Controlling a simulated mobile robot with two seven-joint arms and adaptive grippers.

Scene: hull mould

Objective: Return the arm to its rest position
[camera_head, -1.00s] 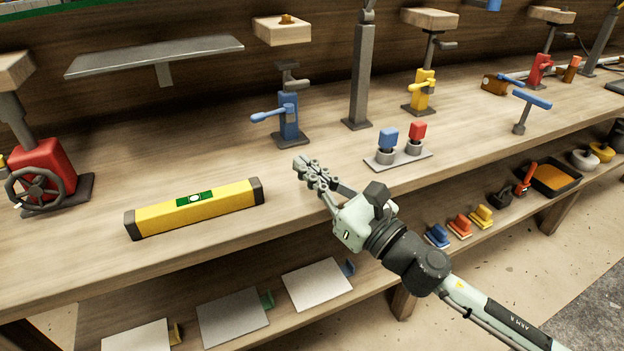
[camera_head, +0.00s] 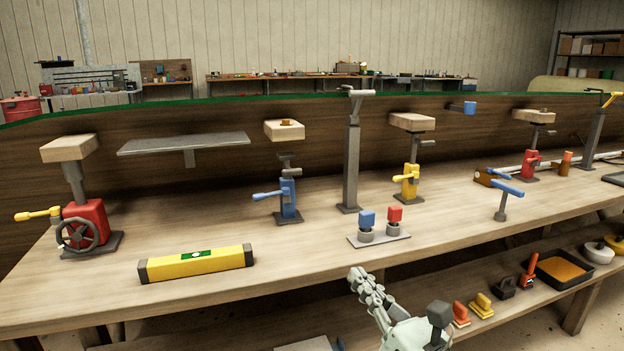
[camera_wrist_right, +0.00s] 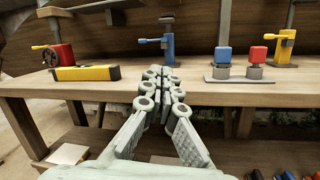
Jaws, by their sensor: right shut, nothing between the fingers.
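My right gripper (camera_head: 366,285) comes in from the bottom of the head view, in front of the bench's front edge. It is shut and empty, with its fingers together. In the right wrist view my right gripper (camera_wrist_right: 160,72) points towards the bench (camera_wrist_right: 215,92) and touches nothing that I can make out. My left gripper is in neither view.
A yellow spirit level (camera_head: 197,263) lies near the front of the bench (camera_head: 300,245). A plate with a blue and a red knob (camera_head: 378,238) stands right of it. Blue (camera_head: 287,200) and yellow (camera_head: 409,180) jacks stand behind. A lower shelf holds coloured tools.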

